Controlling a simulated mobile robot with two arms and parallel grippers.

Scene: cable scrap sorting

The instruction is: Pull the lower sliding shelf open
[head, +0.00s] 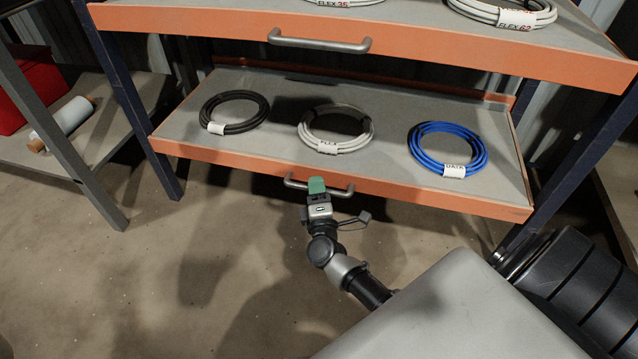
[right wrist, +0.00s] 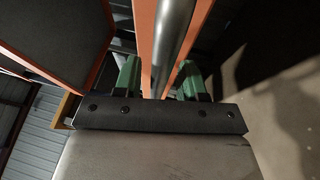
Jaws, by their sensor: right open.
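The lower sliding shelf (head: 262,153) is a grey board with an orange front edge and a metal bar handle (head: 342,192) at its front middle. My right gripper (head: 316,184) is at this handle, with its green fingers over the bar. In the right wrist view the handle bar (right wrist: 173,42) runs between the two green fingers of the gripper (right wrist: 160,80). The fingers are open, one on each side of the bar, with gaps visible. My left gripper is in neither view.
On the lower shelf lie a black cable coil (head: 262,103), a white coil (head: 366,130) and a blue coil (head: 480,150). The upper shelf (head: 420,48) with its own handle (head: 318,43) is above. Dark posts (head: 128,100) flank the rack. The floor in front is clear.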

